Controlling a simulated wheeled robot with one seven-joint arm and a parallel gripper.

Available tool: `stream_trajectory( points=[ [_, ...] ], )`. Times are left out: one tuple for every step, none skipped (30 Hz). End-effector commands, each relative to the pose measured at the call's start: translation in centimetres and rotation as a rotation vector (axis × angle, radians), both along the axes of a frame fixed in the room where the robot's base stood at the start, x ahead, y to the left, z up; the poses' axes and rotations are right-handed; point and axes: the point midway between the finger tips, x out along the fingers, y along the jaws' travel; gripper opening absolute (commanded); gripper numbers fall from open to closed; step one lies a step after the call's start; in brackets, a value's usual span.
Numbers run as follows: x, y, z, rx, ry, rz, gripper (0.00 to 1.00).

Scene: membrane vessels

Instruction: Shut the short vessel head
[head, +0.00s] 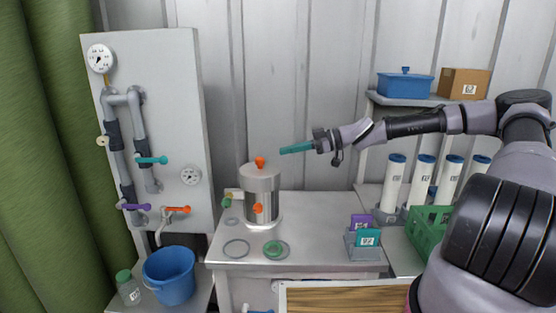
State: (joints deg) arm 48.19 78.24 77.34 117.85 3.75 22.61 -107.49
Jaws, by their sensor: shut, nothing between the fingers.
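The short vessel (261,205) is a steel cylinder standing upright on the metal table. Its head (260,172) is on top, with an orange knob (260,162). I cannot tell from here whether the head sits fully flush. An orange fitting (258,208) is on the vessel's front, and a pale stub with a green end (229,201) sticks out on its left. My gripper (282,151), with teal fingers, is shut and empty. It points left, above and to the right of the knob, apart from it.
Loose rings (236,248) and a green ring (275,250) lie in front of the vessel. A card holder (365,248) stands on the table's right side. A pipe panel (155,130) rises at left. White cartridges (393,180) and a green crate (428,228) are at right.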

Motion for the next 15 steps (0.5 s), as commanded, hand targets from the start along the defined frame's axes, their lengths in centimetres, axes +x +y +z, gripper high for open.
stream_trajectory(
  points=[
    [0.0, -1.2, 0.3, -0.001, -0.002, -0.003, 0.0],
    [-0.1, -1.8, 0.5, 0.0, -0.001, -0.002, 0.0],
    [-0.1, -2.5, 0.6, -0.001, -0.002, -0.001, 0.0],
    [-0.1, -3.0, 0.7, 0.0, -0.001, -0.001, 0.0],
    [-0.1, -3.5, 0.9, 0.0, -0.001, -0.002, 0.0],
    [-0.1, -4.0, 1.0, 0.0, -0.001, -0.001, 0.0],
    [-0.1, -4.3, 1.1, 0.0, -0.002, 0.0, 0.0],
    [-0.1, -4.6, 1.2, 0.0, -0.002, 0.0, 0.0],
    [-0.2, -4.9, 1.3, 0.0, -0.002, 0.0, 0.0],
    [-0.2, -5.1, 1.3, 0.0, -0.001, 0.001, 0.0],
    [-0.2, -5.2, 1.3, -0.002, 0.0, 0.003, 0.0],
    [-0.3, -5.2, 1.3, -0.009, 0.002, 0.007, 0.0],
    [-0.3, -5.2, 1.3, -0.018, 0.004, 0.01, 0.0],
    [-0.4, -5.0, 1.2, -0.03, 0.008, 0.015, 0.0],
    [-0.6, -4.8, 1.1, -0.052, 0.015, 0.024, 0.0]
  ],
)
